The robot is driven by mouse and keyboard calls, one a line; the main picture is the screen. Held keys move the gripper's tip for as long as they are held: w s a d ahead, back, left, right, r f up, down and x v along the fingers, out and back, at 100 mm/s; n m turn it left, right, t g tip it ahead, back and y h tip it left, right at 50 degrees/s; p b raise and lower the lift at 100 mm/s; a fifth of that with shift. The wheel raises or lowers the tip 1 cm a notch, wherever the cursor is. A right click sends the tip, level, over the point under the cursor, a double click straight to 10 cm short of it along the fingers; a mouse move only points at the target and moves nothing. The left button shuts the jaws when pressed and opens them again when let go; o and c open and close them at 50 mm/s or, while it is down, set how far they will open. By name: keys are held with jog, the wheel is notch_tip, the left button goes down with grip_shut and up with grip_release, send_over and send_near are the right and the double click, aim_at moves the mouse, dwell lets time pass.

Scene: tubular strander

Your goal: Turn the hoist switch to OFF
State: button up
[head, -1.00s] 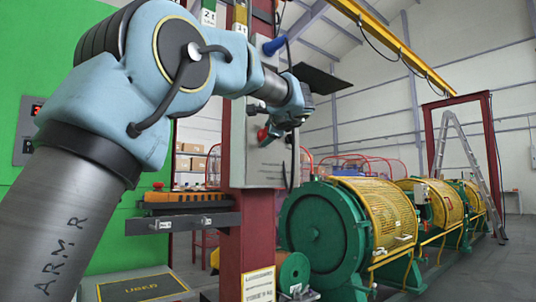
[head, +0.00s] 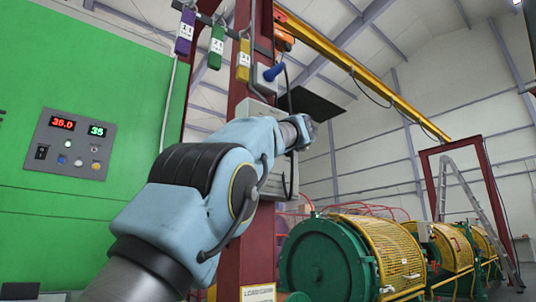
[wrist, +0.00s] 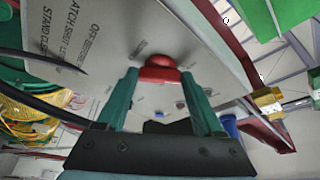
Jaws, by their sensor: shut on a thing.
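The red switch knob (wrist: 160,68) sits on a pale grey panel (wrist: 95,40) with printed lettering, seen at a slant in the wrist view. My gripper (wrist: 160,80) has its two green fingers on either side of the knob and is shut on it. In the head view the grey box (head: 275,188) on the dark red post (head: 238,240) is partly covered by my arm. The knob and my fingers are hidden there. I cannot read which position the knob points to.
A dark flat plate (head: 312,104) juts out just above my wrist. A blue handle (head: 274,72) and hanging purple, green and yellow tags (head: 217,46) are higher up. A green cabinet with a control panel (head: 70,144) stands left. The green and yellow strander (head: 330,255) stands right.

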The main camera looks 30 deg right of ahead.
jog(key=shift+d+f+n+y+b, duration=0.15)
jog(key=shift+n+b, duration=0.1)
jog(key=shift+n, duration=0.3)
jog(key=shift+a+f+n+y+b, duration=0.15)
jog(key=shift+n+b, duration=0.1)
jog(key=shift+n, duration=0.3)
jog(key=shift+r+t, duration=0.15)
jog(key=shift+t, duration=0.25)
jog(key=o, duration=1.4)
jog(key=b+v, duration=0.6)
jog(key=v, duration=0.4)
jog(key=shift+s+d, duration=0.1)
jog(key=shift+s, duration=0.3)
jog(key=shift+s, duration=0.1)
